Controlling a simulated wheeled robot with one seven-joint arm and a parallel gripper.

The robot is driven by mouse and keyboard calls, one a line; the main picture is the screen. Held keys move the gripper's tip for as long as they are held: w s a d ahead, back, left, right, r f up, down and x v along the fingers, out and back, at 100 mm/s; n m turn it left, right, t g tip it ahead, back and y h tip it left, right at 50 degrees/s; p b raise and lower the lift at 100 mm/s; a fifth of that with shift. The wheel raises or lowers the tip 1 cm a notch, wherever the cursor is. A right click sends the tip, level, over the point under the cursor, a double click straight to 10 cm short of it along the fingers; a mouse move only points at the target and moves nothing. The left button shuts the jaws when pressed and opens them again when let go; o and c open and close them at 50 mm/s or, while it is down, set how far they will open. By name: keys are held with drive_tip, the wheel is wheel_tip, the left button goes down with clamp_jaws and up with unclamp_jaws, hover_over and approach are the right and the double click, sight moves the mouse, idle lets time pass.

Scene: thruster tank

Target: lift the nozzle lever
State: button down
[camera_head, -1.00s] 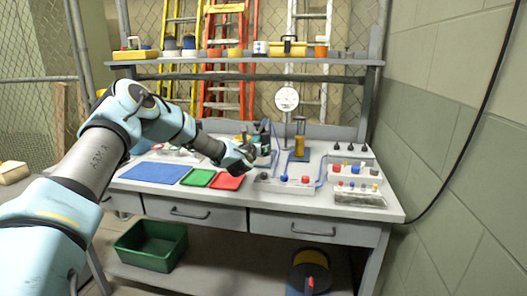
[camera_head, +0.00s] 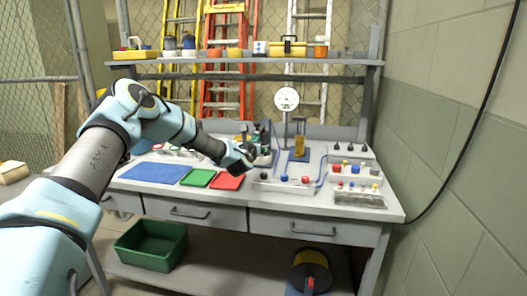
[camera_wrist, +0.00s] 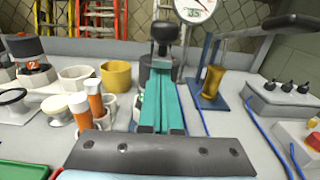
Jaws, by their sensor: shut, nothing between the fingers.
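My gripper (camera_wrist: 160,80) is shut and empty; its teal fingers lie together and point forward over the bench. In the head view my gripper (camera_head: 250,158) is above the middle of the bench. Just beyond the fingertips in the wrist view stands a dark grey cylinder with a black knob (camera_wrist: 165,32) on top; the fingers hide its lower part. I cannot tell whether they touch it. To the right, a stand with a dark lever-like arm (camera_wrist: 270,28) rises over a blue base with a yellow cylinder (camera_wrist: 212,82). Which part is the nozzle lever is unclear.
Left of the fingers stand orange-and-white bottles (camera_wrist: 97,105) and a yellow cup (camera_wrist: 116,75). A dial gauge (camera_head: 286,99) stands behind. At right is a grey block with black knobs (camera_wrist: 285,95). Blue tubing crosses the bench. Coloured mats (camera_head: 155,173) lie at front left.

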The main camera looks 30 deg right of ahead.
sight(257, 122)
wheel_tip(257, 122, up, 4)
drive_tip(key=shift+w+r, duration=0.1)
drive_tip(key=shift+w+d+r, duration=0.15)
drive_tip(key=shift+r, duration=0.55)
drive_tip(key=shift+w+d+r, duration=0.15)
drive_tip(key=shift+d+r, duration=0.05)
drive_tip(key=shift+r, duration=0.55)
drive_tip(key=shift+w+d+r, duration=0.15)
drive_tip(key=shift+r, duration=0.55)
drive_tip(key=w+d+r+p, duration=0.8)
drive_tip(key=w+r, duration=0.1)
drive_tip(key=r, duration=0.2)
drive_tip(key=shift+w+d, duration=0.25)
drive_tip(key=shift+d, duration=0.15)
